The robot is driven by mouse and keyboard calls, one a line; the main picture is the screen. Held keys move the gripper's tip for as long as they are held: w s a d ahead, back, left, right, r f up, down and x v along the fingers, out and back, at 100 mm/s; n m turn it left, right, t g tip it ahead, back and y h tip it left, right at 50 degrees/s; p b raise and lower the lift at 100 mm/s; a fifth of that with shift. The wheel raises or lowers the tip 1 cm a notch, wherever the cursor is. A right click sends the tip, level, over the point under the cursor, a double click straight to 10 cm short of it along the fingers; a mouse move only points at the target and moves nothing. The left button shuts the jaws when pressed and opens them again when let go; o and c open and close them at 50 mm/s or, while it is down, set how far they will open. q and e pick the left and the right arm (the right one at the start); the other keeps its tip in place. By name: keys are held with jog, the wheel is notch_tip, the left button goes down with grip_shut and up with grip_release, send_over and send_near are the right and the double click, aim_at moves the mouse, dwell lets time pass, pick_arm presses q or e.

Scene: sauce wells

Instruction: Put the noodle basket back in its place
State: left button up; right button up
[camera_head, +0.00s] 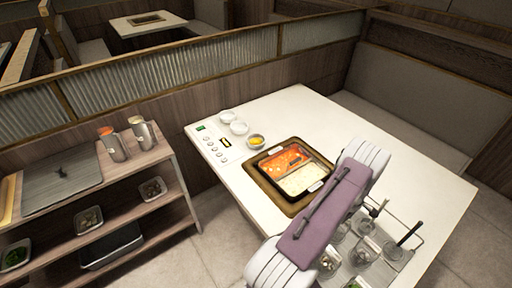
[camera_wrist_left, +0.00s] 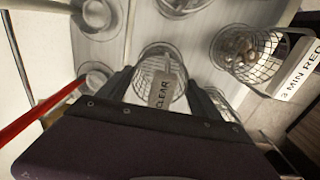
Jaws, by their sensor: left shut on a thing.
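In the left wrist view, a wire-mesh noodle basket (camera_wrist_left: 158,58) with a tag reading "CLEAR" (camera_wrist_left: 162,90) sits between the dark fingers of my left gripper (camera_wrist_left: 160,82), which is shut on it. The basket appears to be over or among the holders on the light surface; I cannot tell whether it rests in one. Another mesh basket (camera_wrist_left: 240,48), with contents and a tag reading "3 MIN RED" (camera_wrist_left: 302,70), is to its right. In the head view my arm hides the gripper. My right gripper is not in view.
Holders and baskets (camera_head: 362,250) crowd the table's near right part, with a dark post (camera_head: 408,236) beside them. A divided hot pot (camera_head: 300,180) with red and pale broth is on the white table (camera_head: 420,168). Small bowls (camera_head: 238,128) stand behind it. A shelf (camera_head: 150,158) is at left.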

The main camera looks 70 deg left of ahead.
pick_arm(q)
jog(key=shift+f+b, duration=0.3)
jog(key=shift+f, duration=0.05)
dwell(0.3)
jog(key=o, duration=1.6)
notch_tip(320, 180, up, 11)
jog(key=p, duration=0.8)
jog(key=shift+r, duration=0.15)
